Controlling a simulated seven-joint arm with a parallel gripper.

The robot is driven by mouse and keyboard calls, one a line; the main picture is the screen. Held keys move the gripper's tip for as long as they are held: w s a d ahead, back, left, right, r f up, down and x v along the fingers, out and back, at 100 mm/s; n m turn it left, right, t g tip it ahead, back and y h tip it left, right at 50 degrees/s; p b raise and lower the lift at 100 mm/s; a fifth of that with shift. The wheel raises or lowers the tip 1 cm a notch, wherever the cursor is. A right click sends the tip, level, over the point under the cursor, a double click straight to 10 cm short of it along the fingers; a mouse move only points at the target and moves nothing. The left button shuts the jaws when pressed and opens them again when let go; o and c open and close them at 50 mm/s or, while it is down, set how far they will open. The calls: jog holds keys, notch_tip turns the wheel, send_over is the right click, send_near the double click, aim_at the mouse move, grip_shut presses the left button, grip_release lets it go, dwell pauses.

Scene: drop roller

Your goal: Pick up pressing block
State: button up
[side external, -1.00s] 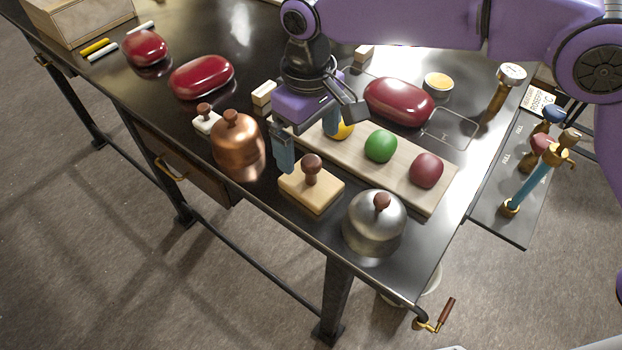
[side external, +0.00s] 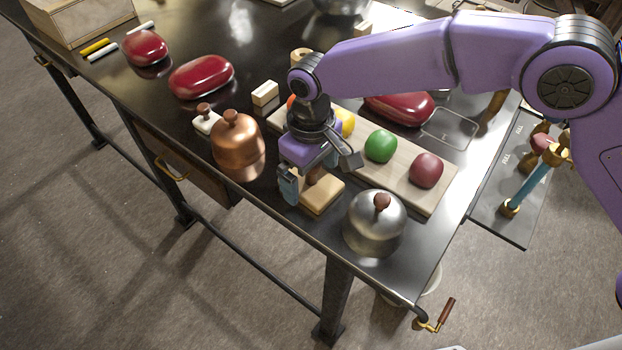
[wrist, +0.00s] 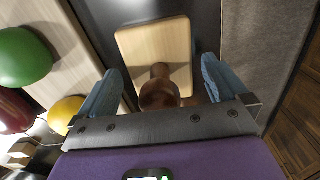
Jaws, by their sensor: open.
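The pressing block is a pale wooden plate (side external: 321,196) with a round brown knob, lying near the table's front edge. In the wrist view the plate (wrist: 155,45) lies ahead of my gripper, and its brown knob (wrist: 160,88) stands between the two blue fingers. My gripper (wrist: 158,85) is open, with one finger on each side of the knob and a visible gap to each. In the side view my gripper (side external: 308,180) is low over the block and hides most of the knob. Whether the fingers touch the plate cannot be told.
A silver dome with a brown knob (side external: 375,224) stands close to the right. A copper bell-shaped pot (side external: 238,147) stands to the left. Behind is a wooden board (side external: 405,180) with a green ball (side external: 380,146) and a dark red ball (side external: 426,170). The table's front edge is near.

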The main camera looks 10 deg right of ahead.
jog(key=c, duration=1.1)
jog(key=shift+o, duration=0.2)
jog(key=shift+r, duration=0.1)
jog(key=shift+r, duration=0.4)
notch_tip(320, 180, up, 2)
jog(key=shift+r, duration=0.1)
jog(key=s+d+r, duration=0.9)
jog(key=d+r, duration=0.1)
jog(key=shift+d, duration=0.4)
